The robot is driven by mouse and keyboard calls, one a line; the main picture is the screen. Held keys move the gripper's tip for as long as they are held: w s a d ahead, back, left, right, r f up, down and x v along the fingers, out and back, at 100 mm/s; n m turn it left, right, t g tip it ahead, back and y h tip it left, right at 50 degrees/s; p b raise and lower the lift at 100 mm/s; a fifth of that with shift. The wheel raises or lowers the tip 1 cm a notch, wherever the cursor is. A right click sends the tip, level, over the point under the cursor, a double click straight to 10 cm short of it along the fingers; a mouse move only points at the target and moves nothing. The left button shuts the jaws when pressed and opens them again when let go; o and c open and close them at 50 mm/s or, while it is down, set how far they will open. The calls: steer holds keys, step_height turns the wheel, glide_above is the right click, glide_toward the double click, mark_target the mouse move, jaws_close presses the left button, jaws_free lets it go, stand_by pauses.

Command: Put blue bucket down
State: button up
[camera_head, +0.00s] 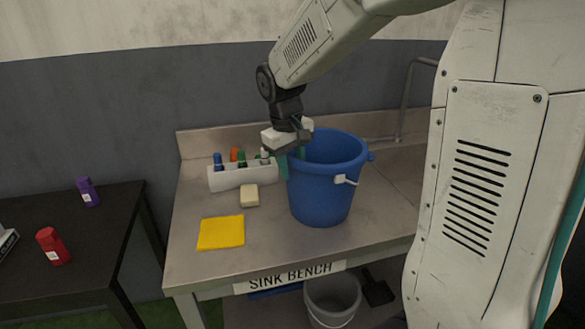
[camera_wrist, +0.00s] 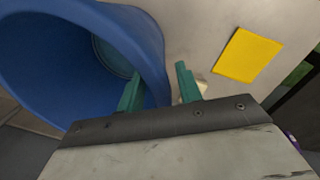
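The blue bucket (camera_head: 325,190) stands upright on the sink bench (camera_head: 215,268), at the right of its clear front area; it looks empty. My gripper (camera_head: 292,160) is at the bucket's left rim, pointing down. In the wrist view the bucket (camera_wrist: 60,60) fills the upper left. My gripper's green fingers (camera_wrist: 160,88) straddle the bucket wall, one inside and one outside. They are spread apart, with a gap between the outer finger and the wall. The bucket's underside is hidden.
A yellow cloth (camera_head: 221,232), a beige sponge (camera_head: 250,195) and a white caddy (camera_head: 243,176) with several bottles lie left of the bucket. A grey bucket (camera_head: 332,298) is below the bench. A dark table (camera_head: 90,245) holds a red bottle (camera_head: 53,246) and purple bottle (camera_head: 88,191).

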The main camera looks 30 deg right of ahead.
step_height(320, 180, up, 10)
steer(key=a, duration=0.1)
steer(key=s+a+f, duration=0.2)
steer(key=s, duration=1.1)
steer(key=s+a+f+m+t+y, duration=0.1)
steer(key=s+a+f, duration=0.2)
steer(key=s, duration=1)
steer(key=shift+a+y, duration=0.3)
